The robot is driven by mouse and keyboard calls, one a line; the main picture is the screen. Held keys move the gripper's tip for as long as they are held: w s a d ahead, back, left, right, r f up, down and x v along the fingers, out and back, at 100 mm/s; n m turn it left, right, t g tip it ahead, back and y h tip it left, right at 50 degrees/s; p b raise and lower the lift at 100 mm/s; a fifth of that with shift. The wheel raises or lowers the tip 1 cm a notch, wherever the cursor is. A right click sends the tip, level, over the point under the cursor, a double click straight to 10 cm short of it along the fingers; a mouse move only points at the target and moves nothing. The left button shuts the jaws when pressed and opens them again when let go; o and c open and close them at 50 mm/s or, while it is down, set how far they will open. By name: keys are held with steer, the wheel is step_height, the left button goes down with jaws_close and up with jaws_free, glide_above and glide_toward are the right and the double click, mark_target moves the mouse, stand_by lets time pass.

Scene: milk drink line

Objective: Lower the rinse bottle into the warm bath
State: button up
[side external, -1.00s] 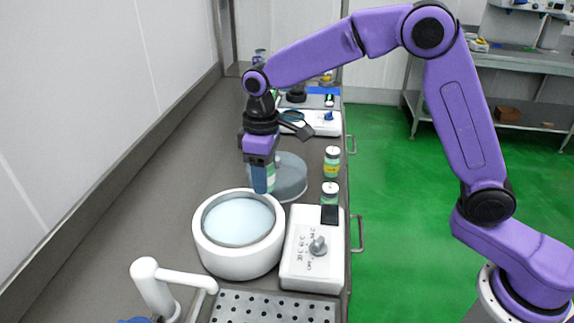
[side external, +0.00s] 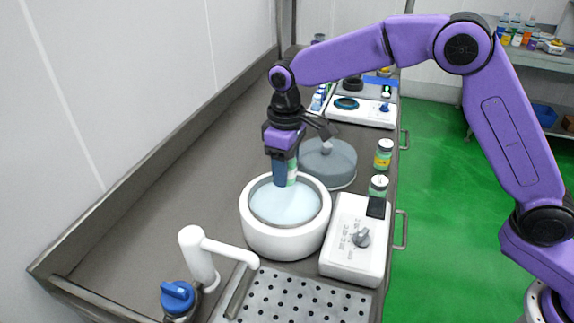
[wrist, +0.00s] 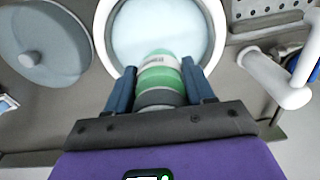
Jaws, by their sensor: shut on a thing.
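My gripper (side external: 282,172) is shut on the rinse bottle (side external: 292,173), a green-and-white banded bottle with a dark grey band nearest my jaws. In the wrist view the bottle (wrist: 160,77) sits between the two blue fingers (wrist: 160,92), with its far end over the bath's pale water. The warm bath (side external: 283,238) is a round white tub with light blue water (side external: 286,205); its white rim also shows in the wrist view (wrist: 104,24). In the side view the bottle is at the far part of the bath opening. Whether it touches the water cannot be told.
A grey round lid (side external: 335,165) with a knob lies behind the bath. A white tap (side external: 205,262) and perforated tray (side external: 295,300) are in front. The left counter is clear.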

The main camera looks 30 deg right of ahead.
steer(key=shift+f, duration=0.1)
stand_by(0.3)
steer(key=shift+f, duration=2.8)
steer(key=shift+f, duration=2.5)
stand_by(0.6)
steer(key=o, duration=1.2)
step_height(320, 180, up, 17)
steer(key=shift+f, duration=0.15)
steer(key=shift+r, duration=0.4)
